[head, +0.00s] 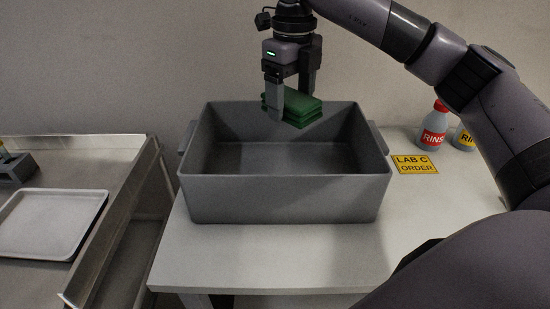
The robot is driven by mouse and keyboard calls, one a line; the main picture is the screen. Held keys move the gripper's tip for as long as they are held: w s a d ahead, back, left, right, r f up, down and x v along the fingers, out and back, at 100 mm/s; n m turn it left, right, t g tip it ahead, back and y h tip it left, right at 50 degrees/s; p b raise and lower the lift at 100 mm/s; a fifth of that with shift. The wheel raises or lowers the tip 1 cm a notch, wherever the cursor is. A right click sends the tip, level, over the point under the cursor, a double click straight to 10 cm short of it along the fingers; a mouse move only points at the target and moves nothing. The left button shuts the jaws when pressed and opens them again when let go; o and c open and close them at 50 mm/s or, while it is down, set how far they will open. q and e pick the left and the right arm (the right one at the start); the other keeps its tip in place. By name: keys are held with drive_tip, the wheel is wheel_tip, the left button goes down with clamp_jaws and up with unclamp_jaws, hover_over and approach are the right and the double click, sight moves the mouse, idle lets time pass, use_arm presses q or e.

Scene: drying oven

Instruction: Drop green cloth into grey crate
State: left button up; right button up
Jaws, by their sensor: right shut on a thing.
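The green cloth (294,106) is folded into a thick layered pad. My right gripper (290,102) is shut on the green cloth and holds it above the far part of the grey crate (280,199). The crate is a large open box with side handles. It stands upright on the white table, and the part of its floor that shows is bare. My left gripper is not in view.
A yellow "LAB C ORDER" card (415,165) lies right of the crate. Two rinse bottles, one red-labelled (433,127) and one yellow-labelled (464,137), stand behind it. At left, a metal bench (122,160) holds a white tray (50,252).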

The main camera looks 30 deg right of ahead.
drive_tip(key=shift+f+b, duration=0.35)
drive_tip(key=shift+f, duration=0.3)
wheel_tip(320, 180, down, 4)
drive_tip(key=b, duration=0.3)
drive_tip(key=shift+r, duration=0.2)
drive_tip(key=shift+f+b, duration=0.3)
drive_tip(key=shift+b, duration=0.2)
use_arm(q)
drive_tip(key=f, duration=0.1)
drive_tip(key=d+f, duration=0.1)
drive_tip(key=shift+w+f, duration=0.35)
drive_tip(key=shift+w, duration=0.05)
use_arm(e)
drive_tip(key=o, duration=1)
drive_tip(key=shift+o, duration=0.2)
drive_tip(key=shift+r, duration=0.15)
wheel_tip(320, 180, up, 7)
drive_tip(key=shift+p, duration=1)
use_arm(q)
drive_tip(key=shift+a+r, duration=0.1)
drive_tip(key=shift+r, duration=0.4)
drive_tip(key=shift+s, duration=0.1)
